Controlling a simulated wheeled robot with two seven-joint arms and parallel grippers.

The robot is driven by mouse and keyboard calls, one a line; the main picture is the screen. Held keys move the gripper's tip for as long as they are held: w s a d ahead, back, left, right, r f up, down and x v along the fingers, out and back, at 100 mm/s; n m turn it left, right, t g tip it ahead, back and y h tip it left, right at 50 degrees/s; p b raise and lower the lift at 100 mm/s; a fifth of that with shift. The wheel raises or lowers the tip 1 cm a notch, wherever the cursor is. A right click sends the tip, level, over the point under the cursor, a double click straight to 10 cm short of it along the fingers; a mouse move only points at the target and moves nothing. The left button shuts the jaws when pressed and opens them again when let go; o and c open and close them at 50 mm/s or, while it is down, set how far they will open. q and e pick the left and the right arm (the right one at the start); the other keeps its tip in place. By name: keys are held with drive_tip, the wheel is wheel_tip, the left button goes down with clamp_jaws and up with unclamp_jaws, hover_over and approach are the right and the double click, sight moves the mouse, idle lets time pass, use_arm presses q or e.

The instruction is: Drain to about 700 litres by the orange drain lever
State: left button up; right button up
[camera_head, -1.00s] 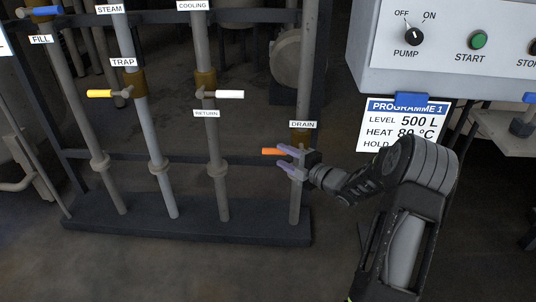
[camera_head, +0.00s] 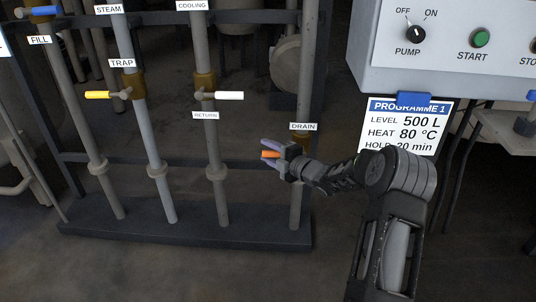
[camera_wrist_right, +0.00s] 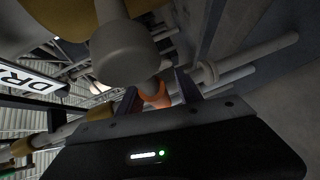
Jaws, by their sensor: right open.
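The orange drain lever (camera_head: 270,155) points left, roughly level, on the pipe under the DRAIN label (camera_head: 303,127). My right gripper (camera_head: 267,150) is open, its two purple fingers around the lever, one above it and one below. In the right wrist view the orange lever (camera_wrist_right: 155,96) shows between the two dark fingers; I cannot tell whether they touch it. The drain valve body is mostly hidden behind my gripper. No level gauge shows clearly. My left gripper is not in view.
The yellow trap lever (camera_head: 98,95) and white return lever (camera_head: 229,96) lie level on neighbouring pipes. A blue lever (camera_head: 44,10) is at upper left. The control box (camera_head: 450,60) hangs at right, above the programme card (camera_head: 405,122) reading 500 L, 80 °C.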

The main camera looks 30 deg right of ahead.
drive_tip(key=shift+w, duration=0.15)
drive_tip(key=shift+c, duration=0.4)
clamp_jaws()
idle(1.0)
